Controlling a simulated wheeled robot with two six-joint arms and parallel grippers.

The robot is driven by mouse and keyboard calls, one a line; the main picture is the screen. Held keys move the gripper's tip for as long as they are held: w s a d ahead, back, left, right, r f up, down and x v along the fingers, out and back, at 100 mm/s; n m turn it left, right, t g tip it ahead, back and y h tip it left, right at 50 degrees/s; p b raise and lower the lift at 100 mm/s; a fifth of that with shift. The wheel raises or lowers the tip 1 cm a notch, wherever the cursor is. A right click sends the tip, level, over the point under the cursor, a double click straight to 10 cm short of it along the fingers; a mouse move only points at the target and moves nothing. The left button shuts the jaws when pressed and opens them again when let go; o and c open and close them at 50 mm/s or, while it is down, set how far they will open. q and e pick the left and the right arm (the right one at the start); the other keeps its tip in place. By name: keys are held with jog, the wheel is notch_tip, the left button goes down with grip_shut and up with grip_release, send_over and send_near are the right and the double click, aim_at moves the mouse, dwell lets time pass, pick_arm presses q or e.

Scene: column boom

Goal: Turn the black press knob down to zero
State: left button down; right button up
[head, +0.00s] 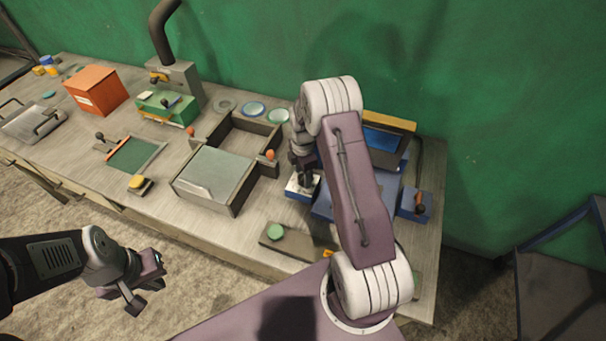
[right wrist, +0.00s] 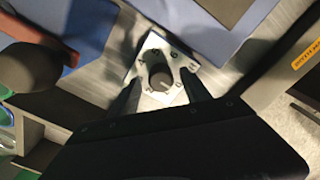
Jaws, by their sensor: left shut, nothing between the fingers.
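The black press knob (right wrist: 160,78) sits on a white plate with dark marks (right wrist: 146,57) in the right wrist view. A light pointer mark shows on the knob, but I cannot read its setting. In the head view the white plate (head: 292,190) shows at the left of the blue press (head: 382,139); the knob there is hidden by my gripper. My right gripper (head: 306,183) points down over the plate. In the right wrist view its two fingers (right wrist: 160,92) stand apart on either side of the knob, with gaps visible. My left gripper (head: 143,287) is shut and empty in front of the bench.
A grey open-topped box (head: 213,177) with an orange-knobbed lever stands left of the press. A board with a green button (head: 275,231) lies in front. A blue box with a lever (head: 415,204) is to the right. A green wall is behind.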

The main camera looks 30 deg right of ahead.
jog(key=shift+r, duration=0.35)
notch_tip(320, 180, up, 8)
jog(key=shift+f+b, duration=0.1)
jog(key=shift+b, duration=0.65)
jog(key=shift+r, duration=0.3)
